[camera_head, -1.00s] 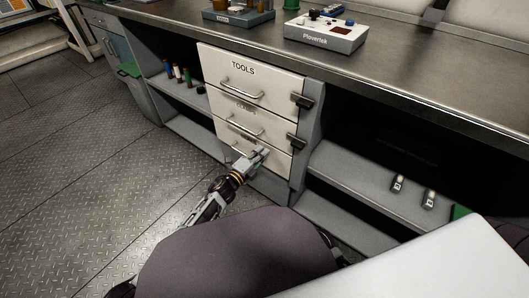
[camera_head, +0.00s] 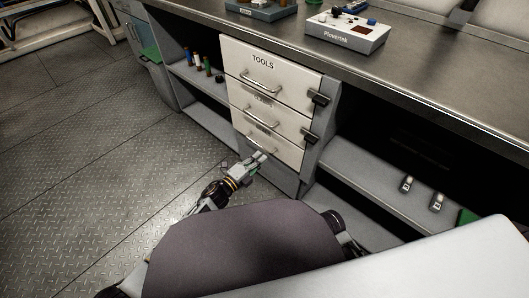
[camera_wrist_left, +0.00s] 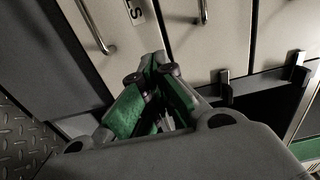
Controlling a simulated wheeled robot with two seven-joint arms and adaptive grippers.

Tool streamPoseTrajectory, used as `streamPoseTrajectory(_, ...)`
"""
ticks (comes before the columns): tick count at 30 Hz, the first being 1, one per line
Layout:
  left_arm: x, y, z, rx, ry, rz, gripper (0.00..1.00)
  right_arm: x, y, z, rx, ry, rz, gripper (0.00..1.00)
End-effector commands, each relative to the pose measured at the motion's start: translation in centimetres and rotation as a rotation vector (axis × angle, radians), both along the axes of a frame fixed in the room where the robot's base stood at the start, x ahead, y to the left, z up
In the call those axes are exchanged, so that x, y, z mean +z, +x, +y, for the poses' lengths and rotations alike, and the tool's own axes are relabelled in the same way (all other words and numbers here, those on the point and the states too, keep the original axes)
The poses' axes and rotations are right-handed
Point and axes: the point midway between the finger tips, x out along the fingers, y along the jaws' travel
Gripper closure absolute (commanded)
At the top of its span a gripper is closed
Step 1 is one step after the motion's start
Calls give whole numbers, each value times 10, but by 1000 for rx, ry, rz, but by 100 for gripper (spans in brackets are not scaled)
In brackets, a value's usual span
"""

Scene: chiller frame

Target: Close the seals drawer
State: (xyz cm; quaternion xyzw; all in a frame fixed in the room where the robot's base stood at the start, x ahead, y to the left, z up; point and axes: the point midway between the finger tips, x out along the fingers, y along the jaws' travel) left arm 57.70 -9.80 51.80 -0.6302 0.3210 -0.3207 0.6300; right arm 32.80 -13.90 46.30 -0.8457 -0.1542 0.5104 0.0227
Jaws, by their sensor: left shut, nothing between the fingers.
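The white drawer stack is under the bench. The top drawer (camera_head: 268,72) reads TOOLS. The label on the middle drawer (camera_head: 279,111) is too blurred to read, and none is legible on the bottom drawer (camera_head: 284,150) in the head view. I cannot tell which is the seals drawer. All fronts look roughly flush. My left gripper (camera_head: 260,158) is shut and empty, just below the bottom drawer's handle (camera_head: 261,145). In the left wrist view, its green-padded fingers (camera_wrist_left: 155,65) point towards the drawer fronts, near a label (camera_wrist_left: 135,12) ending in S. My right gripper is out of view.
Dark latches (camera_head: 318,97) sit along the stack's right side. Open shelves flank it; small bottles (camera_head: 196,62) stand on the left one and two small items (camera_head: 437,202) lie on the right one. A Plovertek device (camera_head: 347,34) is on the bench. The floor at left is clear.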

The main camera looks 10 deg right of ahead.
Motion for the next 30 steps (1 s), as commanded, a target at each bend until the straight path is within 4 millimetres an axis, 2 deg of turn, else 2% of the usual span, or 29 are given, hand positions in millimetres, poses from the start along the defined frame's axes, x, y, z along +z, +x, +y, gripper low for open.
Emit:
streamPoseTrajectory(3, 1, -7, 10, 0, 0, 1, 100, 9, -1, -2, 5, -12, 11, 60)
streamPoseTrajectory(9, 0, -14, 18, 0, 1, 1, 100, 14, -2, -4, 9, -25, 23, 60)
streamPoseTrajectory(30, 0, -14, 20, 6, -2, 5, 100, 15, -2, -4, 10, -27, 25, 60)
